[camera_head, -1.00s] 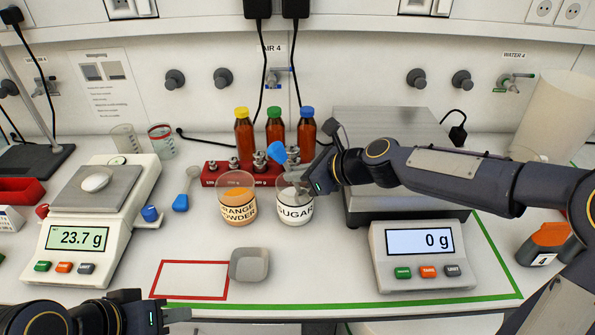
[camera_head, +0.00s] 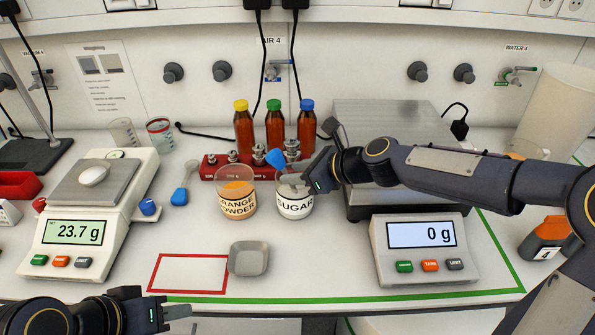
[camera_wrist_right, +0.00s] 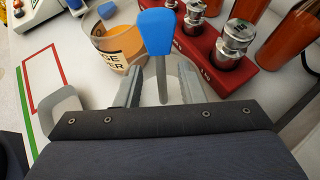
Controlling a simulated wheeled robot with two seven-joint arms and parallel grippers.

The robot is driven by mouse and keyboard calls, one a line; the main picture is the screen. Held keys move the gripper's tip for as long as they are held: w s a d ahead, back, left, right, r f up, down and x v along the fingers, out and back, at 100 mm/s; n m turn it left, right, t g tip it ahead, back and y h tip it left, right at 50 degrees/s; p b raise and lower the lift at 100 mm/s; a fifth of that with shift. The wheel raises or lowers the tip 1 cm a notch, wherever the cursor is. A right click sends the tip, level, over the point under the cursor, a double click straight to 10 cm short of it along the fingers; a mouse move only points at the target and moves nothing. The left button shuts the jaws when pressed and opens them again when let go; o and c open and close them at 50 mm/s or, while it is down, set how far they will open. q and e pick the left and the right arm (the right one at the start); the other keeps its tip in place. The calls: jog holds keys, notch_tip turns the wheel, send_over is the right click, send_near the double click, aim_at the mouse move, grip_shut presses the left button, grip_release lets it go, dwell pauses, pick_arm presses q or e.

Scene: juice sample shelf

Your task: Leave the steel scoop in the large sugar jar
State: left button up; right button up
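The sugar jar (camera_head: 295,208), clear with white contents and a SUGAR label, stands right of the orange powder jar. A scoop with a blue handle (camera_head: 275,159) leans up out of the sugar jar; its lower end is hidden. My right gripper (camera_head: 300,180) is at the jar's mouth. In the right wrist view its two fingers (camera_wrist_right: 161,92) stand apart, with the steel stem (camera_wrist_right: 162,78) between them and gaps on both sides. The blue handle (camera_wrist_right: 168,32) rises beyond the fingers. My left gripper (camera_head: 172,312) is low at the front left, away from the jars; its finger gap is unclear.
The orange powder jar (camera_head: 236,200) stands close on the left. A red weight rack (camera_head: 222,171) and brown bottles (camera_head: 275,130) are behind. A second blue scoop (camera_head: 181,190) lies left. A grey weighing dish (camera_head: 248,260) sits beside a red outline. Scales (camera_head: 425,250) (camera_head: 70,235) flank the area.

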jog(key=shift+d, duration=0.1)
jog(key=v, duration=0.7)
jog(key=shift+s+d+r, duration=0.2)
jog(key=s+d+r+p, duration=0.2)
jog(key=d+r+p, duration=0.1)
jog(key=r+p, duration=0.1)
jog(key=shift+d+r, duration=0.4)
jog(key=shift+r, duration=0.4)
notch_tip(320, 180, up, 6)
jog(key=p, duration=0.6)
jog(key=shift+s+p, duration=0.1)
jog(key=shift+p, duration=0.25)
